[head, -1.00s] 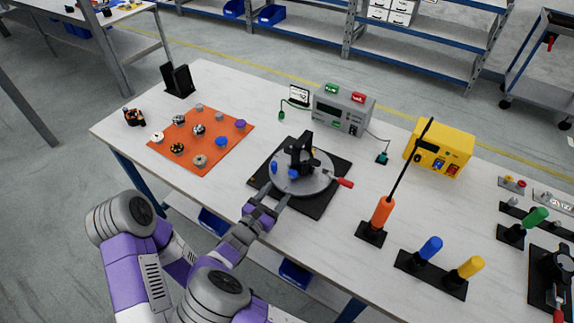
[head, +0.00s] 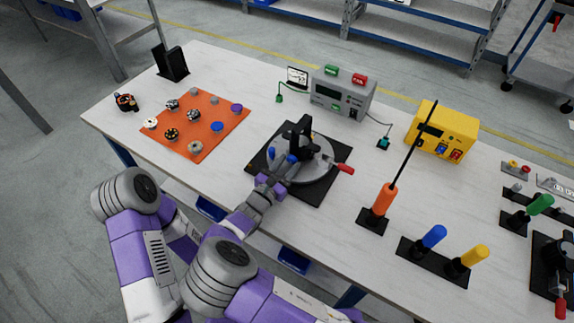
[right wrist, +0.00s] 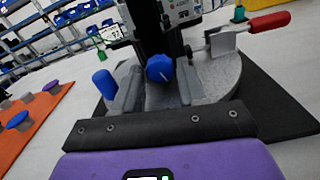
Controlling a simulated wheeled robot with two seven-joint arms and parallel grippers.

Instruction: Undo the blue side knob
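A round grey fixture (head: 318,172) on a black mat holds a dark upright block (head: 301,136). In the right wrist view, a round blue knob (right wrist: 160,68) with a pale mark faces me on the front of the block. A second blue knob (right wrist: 105,83) stands upright to its left. My right gripper (head: 281,170) is at the near side of the fixture. In the right wrist view its two grey fingers (right wrist: 160,82) are apart, with the facing knob showing between their tips. I cannot tell whether they touch it. My left gripper is not in view.
A red-handled clamp (head: 344,168) sits at the fixture's right. An orange mat (head: 190,146) with several small knobs lies left. A grey box (head: 341,96) stands behind. An orange-handled tool (head: 384,198) stands upright at the right.

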